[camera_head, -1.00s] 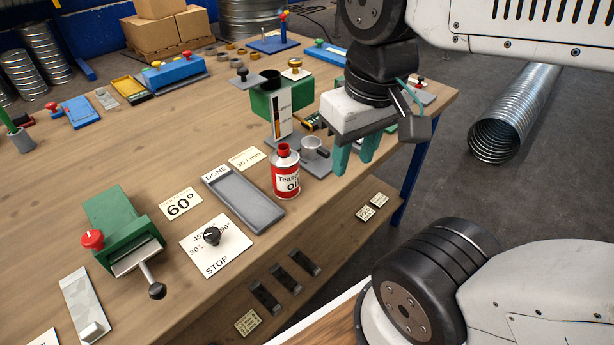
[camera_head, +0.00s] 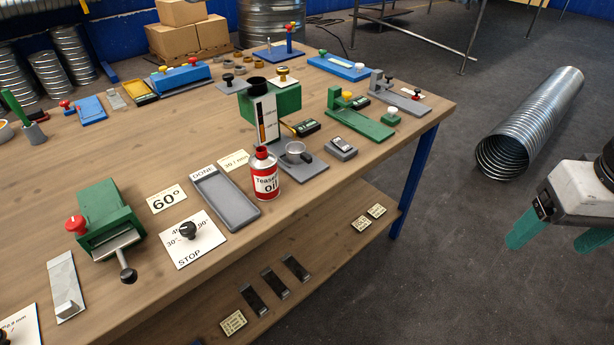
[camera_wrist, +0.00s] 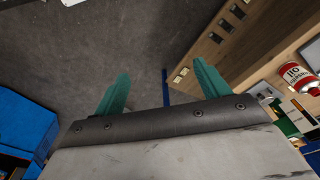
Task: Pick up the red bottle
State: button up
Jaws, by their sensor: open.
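The red bottle (camera_head: 265,176) is a red and white oil can with a red cap. It stands upright on the wooden workbench, beside the grey DONE tray (camera_head: 229,200) and near the front edge. In the wrist view the bottle (camera_wrist: 296,77) shows at the right edge. My gripper (camera_head: 556,242) is at the far right of the head view, over the floor and off the bench, well apart from the bottle. Its green fingers are spread and empty, and they also show in the wrist view (camera_wrist: 160,85).
A green device with a white gauge (camera_head: 266,112) and a metal cup on a plate (camera_head: 296,153) stand close behind the bottle. A green clamp (camera_head: 108,222) and a STOP dial card (camera_head: 191,240) are to the left. A spiral duct (camera_head: 528,122) lies on the floor.

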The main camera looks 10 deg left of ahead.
aim_at(264, 178)
jog(key=w+a+f+n+t+y, duration=0.1)
jog(key=w+a+f+n+t, duration=0.25)
jog(key=w+a, duration=0.5)
jog(key=w+a+f+n+t+y, duration=0.15)
jog(key=w+a+f, duration=0.4)
jog(key=w, duration=0.65)
jog(key=a+f+n+y, duration=0.1)
jog(key=a+f+y, duration=0.1)
jog(key=a, duration=0.6)
jog(key=a+f+n+t+y, duration=0.1)
jog(key=a+f+n+y, duration=0.1)
jog(key=a, duration=0.6)
jog(key=a+f+n+y, duration=0.2)
jog(key=a+f+y, duration=0.2)
jog(key=a, duration=0.4)
jog(key=shift+a+f+t, duration=0.15)
jog(key=shift+a+t, duration=0.05)
jog(key=shift+t, duration=0.1)
jog(key=x, duration=0.5)
jog(key=r+x, duration=0.1)
jog(key=x, duration=0.1)
jog(key=shift+w+a+f, duration=0.1)
jog(key=shift+w+a, duration=0.05)
jog(key=shift+w, duration=0.2)
jog(key=c, duration=1.2)
